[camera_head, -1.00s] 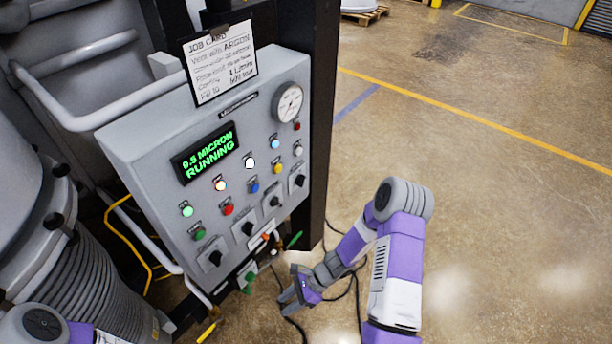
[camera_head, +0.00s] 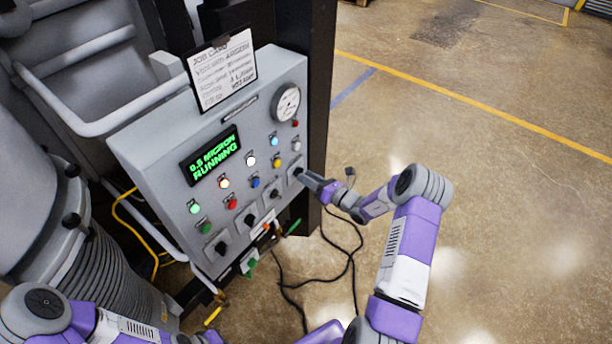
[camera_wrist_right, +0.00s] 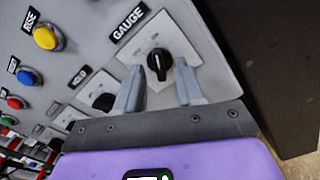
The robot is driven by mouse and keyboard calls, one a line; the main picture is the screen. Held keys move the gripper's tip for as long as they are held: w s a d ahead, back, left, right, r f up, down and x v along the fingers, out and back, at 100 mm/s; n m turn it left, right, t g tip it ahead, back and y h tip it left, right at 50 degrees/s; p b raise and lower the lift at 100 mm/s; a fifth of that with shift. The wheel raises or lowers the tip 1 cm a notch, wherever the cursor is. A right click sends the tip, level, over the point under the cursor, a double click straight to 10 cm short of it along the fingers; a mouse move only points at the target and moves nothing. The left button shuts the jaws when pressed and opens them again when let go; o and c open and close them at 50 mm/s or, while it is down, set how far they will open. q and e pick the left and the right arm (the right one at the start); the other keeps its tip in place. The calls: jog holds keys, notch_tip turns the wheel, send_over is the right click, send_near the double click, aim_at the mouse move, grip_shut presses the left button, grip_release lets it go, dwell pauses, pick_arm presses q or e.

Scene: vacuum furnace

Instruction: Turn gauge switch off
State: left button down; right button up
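The control panel (camera_head: 215,150) is a grey sloped box with a green-lit display, coloured buttons and a row of black rotary switches. The gauge switch (camera_wrist_right: 158,64) is a black knob on a light square plate beside the GAUGE label (camera_wrist_right: 130,23) in the right wrist view. My right gripper (camera_wrist_right: 158,88) is open, with its two fingers on either side of the knob's lower end and a gap to each side. In the head view my right gripper (camera_head: 305,178) is at the panel's right edge, covering part of the switch. My left arm shows at the lower left, but its gripper cannot be seen.
A round dial (camera_head: 287,103) sits at the panel's upper right, and a job card (camera_head: 222,70) stands on top. A dark post (camera_head: 318,100) rises close behind the panel's right side. Black cables (camera_head: 345,262) lie on the floor. Open floor is at the right.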

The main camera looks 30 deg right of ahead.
jog(key=shift+w+a, duration=0.25)
jog(key=shift+w, duration=0.3)
grip_shut()
